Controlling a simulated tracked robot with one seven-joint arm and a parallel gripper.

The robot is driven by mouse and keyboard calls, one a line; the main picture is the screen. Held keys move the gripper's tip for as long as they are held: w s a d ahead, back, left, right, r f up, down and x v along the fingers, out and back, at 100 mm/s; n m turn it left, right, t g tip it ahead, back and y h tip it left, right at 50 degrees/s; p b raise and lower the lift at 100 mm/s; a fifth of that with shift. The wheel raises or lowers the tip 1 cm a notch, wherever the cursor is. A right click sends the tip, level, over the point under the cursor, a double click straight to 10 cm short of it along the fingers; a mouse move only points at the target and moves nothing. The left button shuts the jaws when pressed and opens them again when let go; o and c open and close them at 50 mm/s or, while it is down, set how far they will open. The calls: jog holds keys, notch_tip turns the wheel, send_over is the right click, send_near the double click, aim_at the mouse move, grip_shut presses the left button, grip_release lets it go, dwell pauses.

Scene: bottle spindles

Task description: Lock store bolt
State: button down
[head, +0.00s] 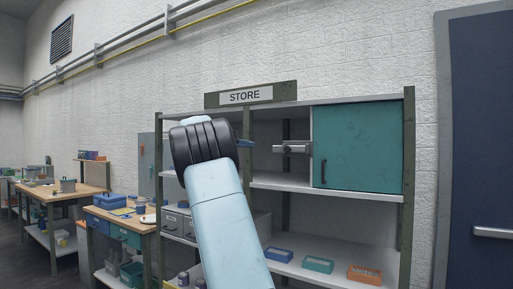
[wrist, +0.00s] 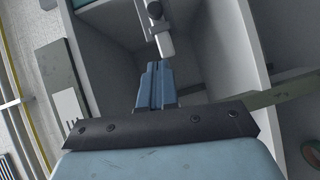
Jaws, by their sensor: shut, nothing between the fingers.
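The store unit carries a "STORE" sign (head: 245,96) on top. Its teal door (head: 360,150), with a dark vertical handle, looks closed over the upper right compartment. The grey metal bolt (head: 292,148) sits at the door's left edge and sticks out leftward over the open compartment. My gripper (head: 250,144) is left of the bolt's free end, mostly hidden behind my dark wrist. In the wrist view, my gripper's blue fingers (wrist: 155,68) are together and empty, pointing at the pale bolt end (wrist: 166,46). They look close to it; I cannot tell whether they touch.
The shelf boards (head: 280,183) and posts surround the gripper. Blue, teal and orange bins (head: 364,275) stand on the lower shelf. A workbench with a blue box (head: 110,201) is at left. A dark blue door (head: 482,150) is at far right.

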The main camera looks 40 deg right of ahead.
send_near(288, 147)
jog(key=w+d, duration=0.4)
jog(key=shift+s+d+f, duration=0.25)
jog(key=shift+s+d, duration=0.15)
jog(key=shift+s, duration=0.15)
jog(key=shift+s+d+f, duration=0.3)
jog(key=shift+s+d, duration=0.1)
jog(key=shift+s, duration=0.1)
jog(key=shift+s+d+f, duration=0.1)
jog(key=shift+s+d, duration=0.1)
jog(key=shift+s, duration=0.15)
jog(key=shift+s+d, duration=0.35)
jog(key=shift+s, duration=0.5)
jog(key=shift+s+d, duration=0.35)
jog(key=shift+s, duration=0.55)
jog(key=shift+s+d, duration=0.35)
jog(key=shift+s, duration=0.5)
jog(key=shift+w, duration=0.1)
